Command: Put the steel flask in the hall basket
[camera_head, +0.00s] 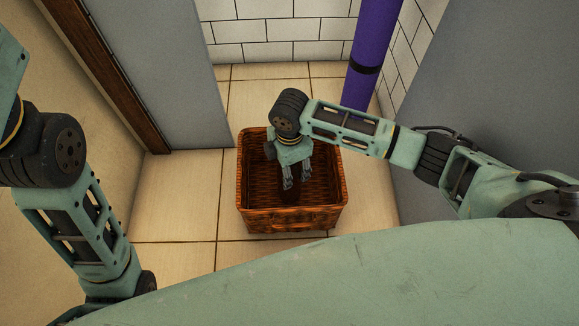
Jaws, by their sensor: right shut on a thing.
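The hall basket (292,218) is a brown woven, open-topped basket on the tiled floor, in the middle of the head view. My right gripper (288,184) points down over the basket's opening, within its rim as seen from above. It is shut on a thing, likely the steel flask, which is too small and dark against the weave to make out. I cannot tell how far it is above the basket's floor. My left arm shows at the left, but its gripper is out of view.
A purple post (372,60) with a dark band stands behind the basket to the right. A grey panel (165,70) with a brown wooden edge stands at the left. White tiled wall (275,30) closes the back. Tiled floor (185,195) left of the basket is clear.

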